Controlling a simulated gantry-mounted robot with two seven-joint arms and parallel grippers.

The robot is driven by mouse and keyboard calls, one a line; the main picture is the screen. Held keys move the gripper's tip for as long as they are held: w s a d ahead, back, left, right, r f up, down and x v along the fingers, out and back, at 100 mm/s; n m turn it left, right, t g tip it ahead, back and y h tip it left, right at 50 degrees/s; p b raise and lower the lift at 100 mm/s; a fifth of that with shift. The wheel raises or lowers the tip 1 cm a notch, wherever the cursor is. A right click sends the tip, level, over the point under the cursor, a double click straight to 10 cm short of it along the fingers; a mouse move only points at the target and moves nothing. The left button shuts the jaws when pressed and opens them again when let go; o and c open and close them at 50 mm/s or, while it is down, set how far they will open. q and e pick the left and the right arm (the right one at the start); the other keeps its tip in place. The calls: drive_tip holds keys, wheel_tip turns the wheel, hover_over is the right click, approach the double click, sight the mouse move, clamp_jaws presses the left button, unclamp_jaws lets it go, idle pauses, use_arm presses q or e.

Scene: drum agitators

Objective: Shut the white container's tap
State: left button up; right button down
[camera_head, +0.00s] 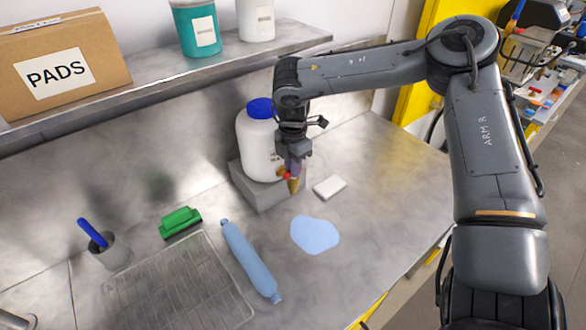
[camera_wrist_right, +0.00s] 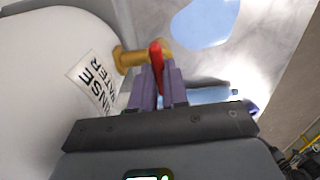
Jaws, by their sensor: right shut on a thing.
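The white container (camera_head: 254,145) with a blue cap stands on a grey block at the back of the bench. In the right wrist view the container (camera_wrist_right: 45,80) fills the left side and bears a label reading "RINSE WATER". Its brass tap (camera_wrist_right: 128,57) has a red lever (camera_wrist_right: 155,58). The tap also shows low on the container's right side in the head view (camera_head: 294,185). My right gripper (camera_wrist_right: 160,85) is shut with its purple fingers on the red lever. In the head view it (camera_head: 291,171) hides part of the container. My left gripper is not in view.
A light-blue puddle (camera_head: 315,235) lies on the bench in front of the tap. A white block (camera_head: 330,187) is right of the grey block (camera_head: 268,196). A blue roll (camera_head: 250,260), green brush (camera_head: 180,221) and wire rack (camera_head: 180,285) lie left. A shelf (camera_head: 150,75) runs above.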

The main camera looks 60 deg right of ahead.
drive_tip(key=shift+m, duration=0.4)
drive_tip(key=c, duration=1.1)
unclamp_jaws()
drive_tip(key=shift+c, duration=0.2)
drive_tip(key=shift+r, duration=0.15)
wheel_tip(320, 180, up, 11)
drive_tip(key=shift+f, duration=0.2)
drive_tip(key=shift+p, duration=0.3)
